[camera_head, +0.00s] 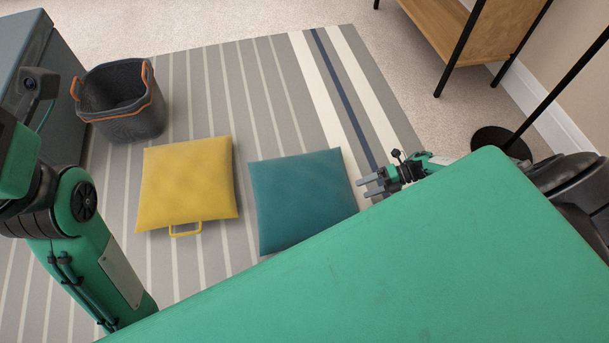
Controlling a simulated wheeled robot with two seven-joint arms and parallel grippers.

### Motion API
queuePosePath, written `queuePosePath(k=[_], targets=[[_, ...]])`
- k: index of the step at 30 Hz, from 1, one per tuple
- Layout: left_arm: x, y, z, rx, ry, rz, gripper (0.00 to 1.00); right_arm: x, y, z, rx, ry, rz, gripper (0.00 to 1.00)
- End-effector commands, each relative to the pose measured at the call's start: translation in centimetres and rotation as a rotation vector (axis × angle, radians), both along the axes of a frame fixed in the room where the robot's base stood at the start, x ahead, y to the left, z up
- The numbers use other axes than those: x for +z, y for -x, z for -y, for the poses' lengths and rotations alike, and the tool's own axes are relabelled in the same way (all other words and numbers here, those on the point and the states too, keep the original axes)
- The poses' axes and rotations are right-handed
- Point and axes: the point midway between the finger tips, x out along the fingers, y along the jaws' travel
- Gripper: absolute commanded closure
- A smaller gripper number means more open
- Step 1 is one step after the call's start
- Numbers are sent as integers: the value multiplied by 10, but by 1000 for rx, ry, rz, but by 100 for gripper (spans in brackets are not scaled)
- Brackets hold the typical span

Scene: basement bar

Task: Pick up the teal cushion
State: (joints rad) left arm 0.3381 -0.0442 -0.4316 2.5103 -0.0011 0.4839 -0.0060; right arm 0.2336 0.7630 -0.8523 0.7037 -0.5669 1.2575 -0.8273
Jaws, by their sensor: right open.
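The teal cushion (300,195) lies flat on the striped rug, in the middle of the head view. Its lower right part is hidden behind my own green body. My right gripper (367,187) is open and empty just to the right of the cushion's right edge, with its fingers pointing left toward it. I cannot tell whether a fingertip touches the cushion. My left arm comes in at the left edge, but its gripper is out of the picture.
A yellow cushion (187,183) with a handle lies left of the teal one. A dark basket (128,112) with orange handles stands behind on the striped rug (265,70). A grey cabinet (32,50) is at the left. A wooden shelf (440,25) and a black stand base (500,141) are at the right.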

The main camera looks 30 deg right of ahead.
Motion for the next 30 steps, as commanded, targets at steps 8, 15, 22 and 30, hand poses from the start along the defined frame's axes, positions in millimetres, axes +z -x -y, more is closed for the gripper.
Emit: queuePosePath(k=[8,15,22,30], targets=[[0,1,-1,-1,4,5,45,-11,-7,-23,0,0,-1,9],[-3,1,-2,-4,11,10,45,-25,-15,-54,1,-2,1,9],[7,5,-5,-6,30,30,45,-29,-19,-67,-1,1,0,9],[7,4,-5,-5,28,29,45,-28,-19,-67,-1,1,0,31]])
